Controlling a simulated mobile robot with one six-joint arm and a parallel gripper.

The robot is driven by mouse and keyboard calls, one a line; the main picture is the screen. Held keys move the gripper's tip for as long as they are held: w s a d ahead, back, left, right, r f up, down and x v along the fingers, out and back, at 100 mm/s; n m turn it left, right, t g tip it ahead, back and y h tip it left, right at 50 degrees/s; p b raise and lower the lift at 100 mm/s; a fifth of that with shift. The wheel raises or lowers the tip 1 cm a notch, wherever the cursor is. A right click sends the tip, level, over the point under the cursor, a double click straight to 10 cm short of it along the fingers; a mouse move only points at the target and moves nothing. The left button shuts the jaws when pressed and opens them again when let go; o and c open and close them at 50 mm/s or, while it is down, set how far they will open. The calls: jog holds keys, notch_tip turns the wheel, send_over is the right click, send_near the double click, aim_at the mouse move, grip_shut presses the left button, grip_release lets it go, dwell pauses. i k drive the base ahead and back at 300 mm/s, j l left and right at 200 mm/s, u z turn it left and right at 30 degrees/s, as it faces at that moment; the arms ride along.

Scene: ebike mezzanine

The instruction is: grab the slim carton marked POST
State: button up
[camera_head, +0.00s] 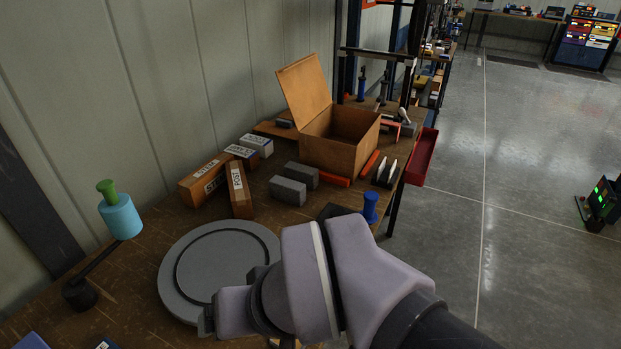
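The slim carton marked POST (243,208) is brown with a white label along its top. It lies on the wooden workbench, its long side running away from me. Another brown carton, marked STEM (191,191), lies close to its left; I cannot tell whether they touch. My arm reaches in from the lower right, and its wrist is over the bench in front of the POST carton, well apart from it. My gripper's fingers do not show, so I cannot see whether they hold anything.
A round grey turntable (237,246) lies between my wrist and the cartons. Small labelled boxes (257,145) stand behind, grey blocks (288,191) and an open wooden box (338,152) to the right. A blue cylinder with a green top (120,218) stands left, near the wall.

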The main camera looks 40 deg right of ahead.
aim_at(239, 197)
jog(key=z, duration=0.45)
jog(key=i+l+u, duration=0.2)
jog(key=l+u, duration=0.2)
jog(key=l, duration=0.15)
jog(key=i+l+u, duration=0.15)
jog(key=l+u, duration=0.3)
jog(key=l, duration=0.15)
jog(key=l+u, duration=0.4)
jog(key=l, duration=0.2)
jog(key=l+u, duration=0.4)
jog(key=l, duration=0.25)
